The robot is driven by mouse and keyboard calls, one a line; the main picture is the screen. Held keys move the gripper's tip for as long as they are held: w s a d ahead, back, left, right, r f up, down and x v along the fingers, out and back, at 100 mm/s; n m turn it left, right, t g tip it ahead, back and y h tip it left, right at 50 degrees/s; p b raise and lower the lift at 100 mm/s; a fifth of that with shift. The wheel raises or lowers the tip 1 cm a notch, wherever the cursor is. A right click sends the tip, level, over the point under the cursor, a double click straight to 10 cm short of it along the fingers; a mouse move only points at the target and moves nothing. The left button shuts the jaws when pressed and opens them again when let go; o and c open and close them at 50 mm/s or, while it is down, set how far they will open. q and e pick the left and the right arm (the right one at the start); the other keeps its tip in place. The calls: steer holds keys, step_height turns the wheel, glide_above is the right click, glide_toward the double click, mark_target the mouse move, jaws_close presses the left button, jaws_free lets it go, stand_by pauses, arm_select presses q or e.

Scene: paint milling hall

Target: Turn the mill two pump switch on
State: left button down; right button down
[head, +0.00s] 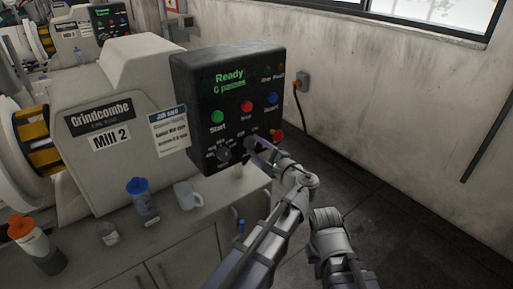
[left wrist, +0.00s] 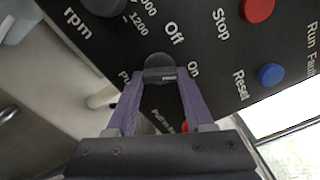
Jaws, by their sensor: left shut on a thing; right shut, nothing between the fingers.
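The mill two control box (head: 228,100) is black, with a lit "Ready" display. Its pump switch (left wrist: 158,60) is a dark round knob marked Off and On in the left wrist view. In the head view my gripper mostly hides this switch. My left gripper (head: 258,150) is at the box's lower right. Its purple fingers (left wrist: 160,76) are shut on the switch's grip. Which mark the switch points to is hard to tell. My right gripper (head: 325,216) is shut and empty, lower right of the left one, away from the box.
An rpm knob (head: 223,154) is left of the switch, and a red knob (head: 277,135) is close on its right. Start, Stop and Reset buttons are above. A blue-lidded bottle (head: 142,198) and a mug (head: 187,195) stand on the bench. The floor at right is clear.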

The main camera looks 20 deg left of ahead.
arm_select(q)
steer(key=shift+m, duration=0.3)
steer(key=shift+f, duration=0.1)
steer(key=shift+c, duration=1.4)
jaws_free()
